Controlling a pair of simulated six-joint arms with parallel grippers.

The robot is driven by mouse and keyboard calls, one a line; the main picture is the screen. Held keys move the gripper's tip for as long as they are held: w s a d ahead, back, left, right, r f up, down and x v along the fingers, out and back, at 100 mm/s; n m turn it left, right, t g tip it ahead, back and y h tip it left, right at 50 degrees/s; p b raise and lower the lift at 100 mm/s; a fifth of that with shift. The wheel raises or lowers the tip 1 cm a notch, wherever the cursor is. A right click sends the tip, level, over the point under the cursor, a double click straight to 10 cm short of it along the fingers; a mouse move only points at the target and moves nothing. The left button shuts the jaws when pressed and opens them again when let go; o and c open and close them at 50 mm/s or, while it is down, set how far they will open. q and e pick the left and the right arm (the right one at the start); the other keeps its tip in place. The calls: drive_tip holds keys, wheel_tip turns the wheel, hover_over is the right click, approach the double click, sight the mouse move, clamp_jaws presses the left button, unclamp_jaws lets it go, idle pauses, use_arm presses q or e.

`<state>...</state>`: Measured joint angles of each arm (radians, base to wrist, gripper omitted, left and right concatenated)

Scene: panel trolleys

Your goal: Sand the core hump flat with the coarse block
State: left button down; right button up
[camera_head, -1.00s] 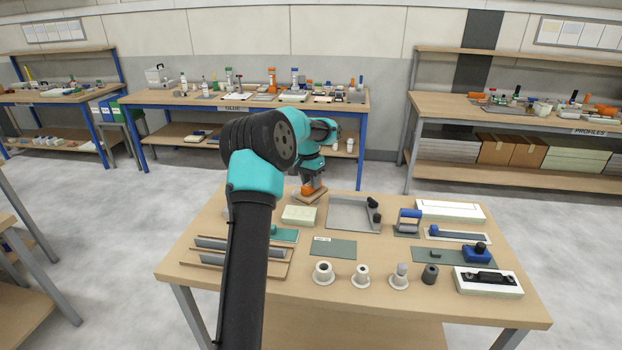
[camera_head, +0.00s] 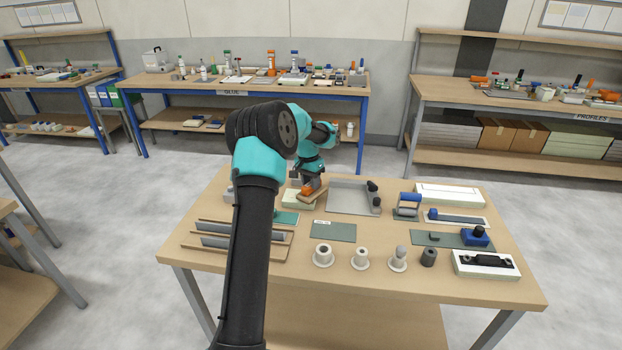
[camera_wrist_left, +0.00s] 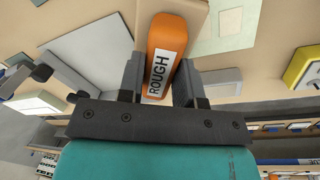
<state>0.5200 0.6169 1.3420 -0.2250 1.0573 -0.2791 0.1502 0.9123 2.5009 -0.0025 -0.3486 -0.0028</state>
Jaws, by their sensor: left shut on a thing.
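My left gripper (camera_head: 312,182) is shut on the coarse block (camera_head: 308,193), an orange grip on a tan base. In the left wrist view the orange grip (camera_wrist_left: 163,50), labelled ROUGH, sits between the two fingers (camera_wrist_left: 159,88). The block is tilted over the far right part of a small pale green panel (camera_head: 296,203) on the table. The panel also shows in the left wrist view (camera_wrist_left: 232,25). I cannot tell whether the block touches it, and I cannot make out the hump. My right gripper is not in view.
A grey tray (camera_head: 345,210) with dark knobs lies right of the panel. A teal pad (camera_head: 288,217) and a rack with grey strips (camera_head: 225,253) lie nearer. Several pale round pieces, including a flanged one (camera_head: 323,256), stand along the front. A blue-handled tool (camera_head: 408,207) stands further right.

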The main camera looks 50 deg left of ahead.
use_arm(q)
drive_tip(key=shift+y, duration=0.3)
idle(0.9)
drive_tip(key=shift+f, duration=0.6)
idle(0.4)
drive_tip(key=shift+s+a, duration=0.6)
drive_tip(key=shift+a, duration=0.15)
drive_tip(key=shift+a, duration=0.1)
drive_tip(key=shift+s+a, duration=0.6)
drive_tip(key=shift+a, duration=0.05)
drive_tip(key=shift+s+a, duration=0.1)
drive_tip(key=shift+s+a, duration=0.5)
drive_tip(key=shift+a, duration=0.15)
drive_tip(key=shift+s+a, duration=0.1)
drive_tip(key=shift+a, duration=0.05)
